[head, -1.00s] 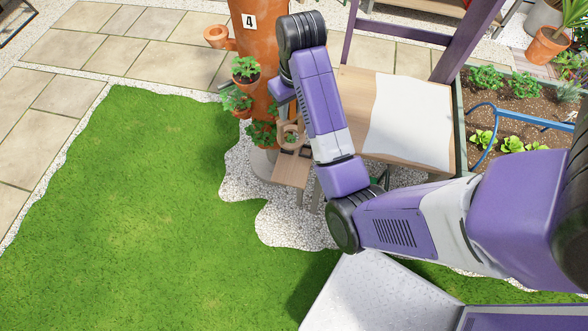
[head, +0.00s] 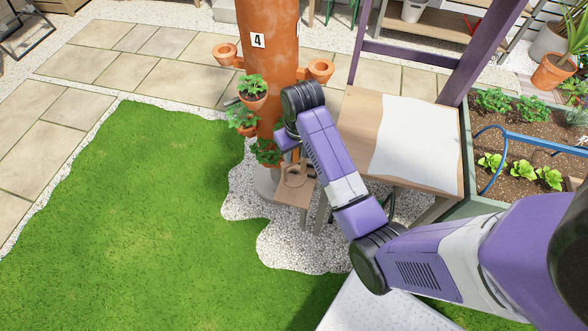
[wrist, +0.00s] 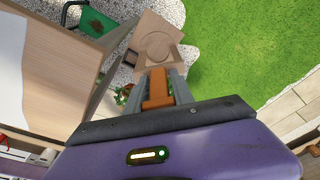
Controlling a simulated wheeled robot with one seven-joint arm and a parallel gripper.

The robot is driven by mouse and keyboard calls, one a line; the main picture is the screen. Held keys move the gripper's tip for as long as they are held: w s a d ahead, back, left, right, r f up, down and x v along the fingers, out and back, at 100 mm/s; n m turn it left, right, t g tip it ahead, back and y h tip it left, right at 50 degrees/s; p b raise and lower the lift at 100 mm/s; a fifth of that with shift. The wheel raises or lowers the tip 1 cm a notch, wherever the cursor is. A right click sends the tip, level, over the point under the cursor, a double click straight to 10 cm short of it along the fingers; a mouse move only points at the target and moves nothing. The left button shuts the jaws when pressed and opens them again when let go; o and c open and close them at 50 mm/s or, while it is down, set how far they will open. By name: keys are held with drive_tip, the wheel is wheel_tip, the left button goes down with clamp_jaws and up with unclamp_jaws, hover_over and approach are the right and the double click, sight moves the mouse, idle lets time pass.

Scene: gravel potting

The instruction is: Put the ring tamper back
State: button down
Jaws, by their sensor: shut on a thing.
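My gripper (wrist: 160,92) is shut on the brown handle (wrist: 157,86) of the ring tamper. The tamper's pale wooden ring (head: 297,174) shows below my gripper (head: 293,150) in the head view, over a small wooden shelf (head: 292,198). In the wrist view the shelf (wrist: 174,27) lies beyond the fingertips and a round outline shows against it. I cannot tell whether the ring touches the shelf. My wrist hides part of the tamper in the head view.
A tall terracotta planting tower (head: 268,60) with plants in side cups stands just behind the shelf. A wooden table (head: 355,125) with a white sheet (head: 418,140) is close on the right. Lawn (head: 130,220) lies open to the left.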

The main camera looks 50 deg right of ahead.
wheel_tip(320, 180, down, 9)
idle(0.4)
drive_tip(key=shift+f, duration=0.15)
drive_tip(key=c, duration=1.1)
unclamp_jaws()
